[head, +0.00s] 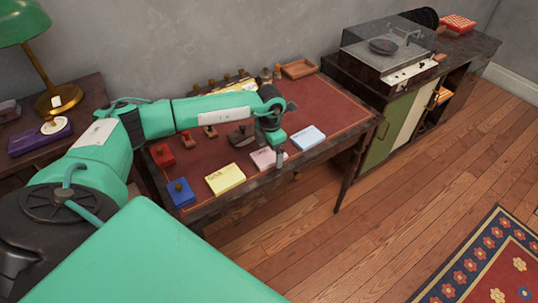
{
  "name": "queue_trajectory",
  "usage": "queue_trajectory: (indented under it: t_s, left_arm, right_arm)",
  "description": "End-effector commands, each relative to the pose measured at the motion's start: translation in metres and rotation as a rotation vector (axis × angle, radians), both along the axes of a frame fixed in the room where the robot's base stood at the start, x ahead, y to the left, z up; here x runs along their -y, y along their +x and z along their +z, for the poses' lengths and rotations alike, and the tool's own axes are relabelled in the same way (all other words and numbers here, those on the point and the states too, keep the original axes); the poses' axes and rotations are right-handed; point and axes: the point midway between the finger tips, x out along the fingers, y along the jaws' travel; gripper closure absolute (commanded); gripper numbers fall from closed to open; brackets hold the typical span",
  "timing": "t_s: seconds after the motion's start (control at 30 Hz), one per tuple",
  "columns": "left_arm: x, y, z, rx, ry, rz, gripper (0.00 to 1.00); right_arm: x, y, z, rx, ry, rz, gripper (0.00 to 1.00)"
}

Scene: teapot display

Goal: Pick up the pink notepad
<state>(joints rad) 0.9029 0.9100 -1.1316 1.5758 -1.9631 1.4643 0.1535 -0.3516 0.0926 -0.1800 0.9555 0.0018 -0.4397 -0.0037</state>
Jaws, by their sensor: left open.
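The pink notepad (263,158) lies near the front edge of the red-topped desk (330,97), between a yellow notepad (225,178) and a light blue notepad (308,138). My left gripper (280,157) is over the right end of the pink notepad, pointing down, and hides part of it. The left gripper is open. I cannot tell whether its fingers touch the pad. My right gripper is not in view.
A record player (385,52) sits on a cabinet at the right. The floor in front is clear.

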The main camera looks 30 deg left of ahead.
Motion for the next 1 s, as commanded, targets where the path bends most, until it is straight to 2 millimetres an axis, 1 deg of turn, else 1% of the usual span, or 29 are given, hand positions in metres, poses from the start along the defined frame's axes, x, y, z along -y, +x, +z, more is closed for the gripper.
queue_trajectory:
  t_s: [0.1,0.3,0.33,0.47,0.5,0.57,0.6,0.87,1.0]
  left_arm:
    - [0.0004,0.0000,-0.0077,0.001,0.000,-0.001,0.09]
    - [0.0004,0.0001,-0.0087,0.001,0.000,-0.001,0.09]
    - [0.0003,0.0002,-0.0087,0.001,0.000,-0.001,0.11]
    - [0.0003,0.0001,-0.0085,0.001,0.000,-0.001,0.37]
    - [0.0002,0.0000,-0.0085,0.001,0.000,-0.001,0.44]
    - [0.0001,0.0000,-0.0084,0.001,0.000,-0.001,0.56]
    - [0.0002,0.0000,-0.0084,0.001,0.000,-0.001,0.59]
    - [0.0001,0.0003,-0.0070,0.001,0.000,-0.001,0.60]
    - [-0.0002,0.0005,0.0005,0.002,0.000,0.000,0.60]
  right_arm:
    - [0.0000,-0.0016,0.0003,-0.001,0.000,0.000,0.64]
    - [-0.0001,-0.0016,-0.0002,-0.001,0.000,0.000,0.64]
    - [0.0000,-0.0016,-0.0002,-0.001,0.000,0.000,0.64]
    - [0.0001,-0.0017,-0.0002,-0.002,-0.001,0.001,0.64]
    - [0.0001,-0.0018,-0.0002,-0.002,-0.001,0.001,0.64]
    - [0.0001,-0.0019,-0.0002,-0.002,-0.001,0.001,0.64]
    - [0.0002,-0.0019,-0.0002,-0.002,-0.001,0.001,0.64]
    - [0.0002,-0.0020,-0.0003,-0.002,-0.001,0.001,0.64]
    - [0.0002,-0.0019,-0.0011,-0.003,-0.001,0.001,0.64]
